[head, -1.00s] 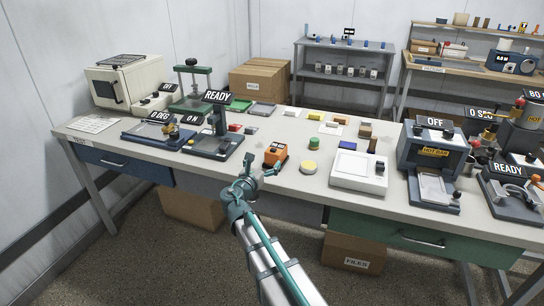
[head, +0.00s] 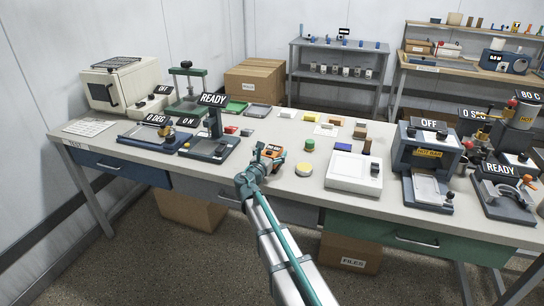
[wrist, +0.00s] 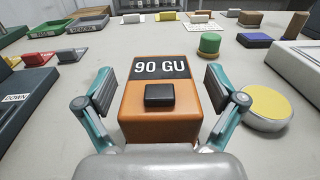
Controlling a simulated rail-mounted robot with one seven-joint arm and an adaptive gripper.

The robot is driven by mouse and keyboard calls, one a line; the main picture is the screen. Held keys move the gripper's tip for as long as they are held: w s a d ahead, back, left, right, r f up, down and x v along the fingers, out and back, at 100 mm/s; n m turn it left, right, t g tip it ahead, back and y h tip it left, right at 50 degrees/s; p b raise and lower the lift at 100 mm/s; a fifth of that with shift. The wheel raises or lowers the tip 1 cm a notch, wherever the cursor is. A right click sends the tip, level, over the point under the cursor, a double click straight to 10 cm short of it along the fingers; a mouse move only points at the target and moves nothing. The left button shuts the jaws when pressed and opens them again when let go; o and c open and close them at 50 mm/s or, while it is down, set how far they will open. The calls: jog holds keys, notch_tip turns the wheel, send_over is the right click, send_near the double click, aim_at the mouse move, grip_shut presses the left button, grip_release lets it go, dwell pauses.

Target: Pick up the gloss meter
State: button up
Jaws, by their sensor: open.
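The gloss meter (wrist: 160,110) is an orange box with a black top panel reading "90 GU" and a black button. It stands on the table, and in the head view the orange gloss meter (head: 274,154) is partly hidden by my gripper (head: 262,152). In the wrist view my gripper (wrist: 160,98) is open, with one teal finger with a dark pad on each side of the meter. A gap shows between each pad and the meter's sides.
A round yellow-topped disc (wrist: 267,105) lies close to the right finger. A green-topped cylinder (wrist: 208,44) stands behind to the right. A dark device with a "DOWN" label (wrist: 18,98) is at left. A white box device (head: 354,171) stands further right.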

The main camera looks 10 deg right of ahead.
jog(key=shift+c, duration=0.2)
jog(key=c, duration=1.5)
jog(key=shift+r, duration=0.1)
jog(key=shift+c, duration=0.2)
